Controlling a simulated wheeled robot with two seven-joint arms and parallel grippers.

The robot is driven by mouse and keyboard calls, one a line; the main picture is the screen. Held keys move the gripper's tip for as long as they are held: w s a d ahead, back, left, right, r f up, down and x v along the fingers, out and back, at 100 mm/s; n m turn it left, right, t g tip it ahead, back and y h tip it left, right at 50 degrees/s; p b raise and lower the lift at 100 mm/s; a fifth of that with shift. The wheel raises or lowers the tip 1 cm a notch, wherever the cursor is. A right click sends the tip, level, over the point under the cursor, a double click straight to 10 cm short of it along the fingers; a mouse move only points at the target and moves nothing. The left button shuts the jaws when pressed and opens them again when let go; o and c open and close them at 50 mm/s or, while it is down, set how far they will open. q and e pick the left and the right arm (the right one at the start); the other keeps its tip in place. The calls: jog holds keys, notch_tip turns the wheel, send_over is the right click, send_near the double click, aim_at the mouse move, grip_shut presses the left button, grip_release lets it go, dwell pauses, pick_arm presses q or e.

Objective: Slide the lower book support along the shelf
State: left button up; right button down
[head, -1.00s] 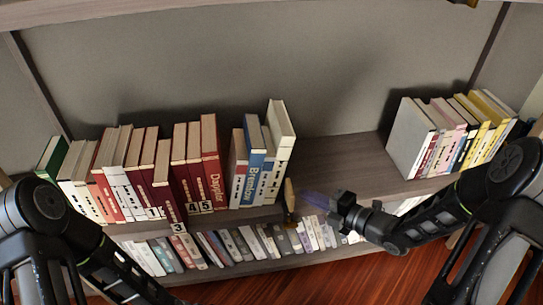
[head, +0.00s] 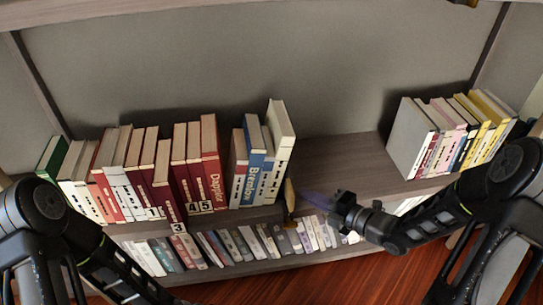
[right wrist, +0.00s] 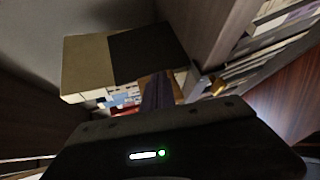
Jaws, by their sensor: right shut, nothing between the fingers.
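The lower book support (head: 290,195) is a small brass-coloured upright piece at the front edge of the middle shelf, just right of a tall white book (head: 280,140). My right gripper (head: 304,196) is shut and empty, its bluish fingers pointing left at the support from its right side. I cannot tell if they touch. In the right wrist view the shut fingers (right wrist: 157,90) point towards the book row, and a brass-coloured knob (right wrist: 217,87) shows right of them. My left arm is at the lower left; its gripper is out of view.
A row of books (head: 180,165) fills the shelf's left part. Another group with yellow and pink books (head: 455,130) stands at the right. The shelf board (head: 345,165) between them is bare. A lower shelf holds more books (head: 240,243).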

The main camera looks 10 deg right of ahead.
aim_at(294, 200)
jog(key=shift+a, duration=0.1)
jog(key=shift+a+b, duration=1.15)
jog(key=shift+a, duration=0.95)
jog(key=shift+s+a, duration=0.1)
jog(key=d, duration=0.4)
jog(key=shift+f, duration=0.1)
